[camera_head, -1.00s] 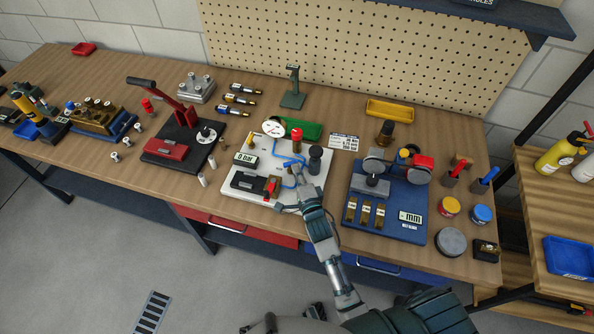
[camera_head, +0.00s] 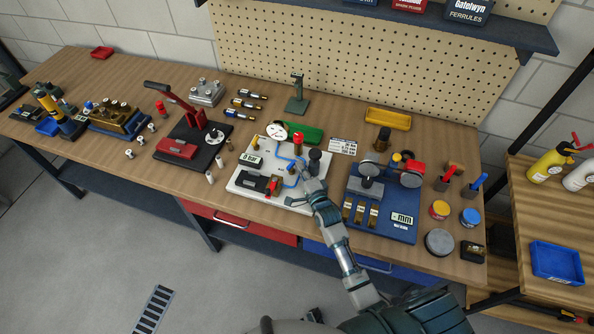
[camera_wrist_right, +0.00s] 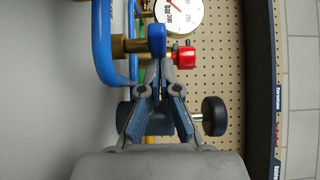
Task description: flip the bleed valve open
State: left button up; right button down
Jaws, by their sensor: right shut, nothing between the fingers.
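The white test panel (camera_head: 240,184) stands on the bench in the head view. It carries a round gauge (camera_head: 277,130), blue tubing, a red knob (camera_head: 297,138) and a black knob (camera_head: 315,155). In the right wrist view a brass fitting (camera_wrist_right: 130,46) with a blue handle (camera_wrist_right: 156,40) sits on the blue tube (camera_wrist_right: 101,45). No label shows which part is the bleed valve. My right gripper (camera_head: 304,172) is over the panel's right part. Its fingers (camera_wrist_right: 161,70) are shut and empty, tips just below the blue handle; contact is unclear. My left gripper is not in view.
The red knob (camera_wrist_right: 183,57) and black knob (camera_wrist_right: 213,116) are close to my right fingers in the wrist view. A blue gauge base (camera_head: 373,228) stands right of the panel, and a black lever press (camera_head: 188,150) left. A pegboard (camera_head: 350,60) rises behind.

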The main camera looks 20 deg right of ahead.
jog(key=shift+w+d+p, duration=0.25)
jog(key=shift+w+p, duration=0.05)
jog(key=shift+p, duration=0.15)
jog(key=s, duration=1.2)
jog(key=shift+d+f, duration=0.1)
jog(key=shift+d, duration=0.3)
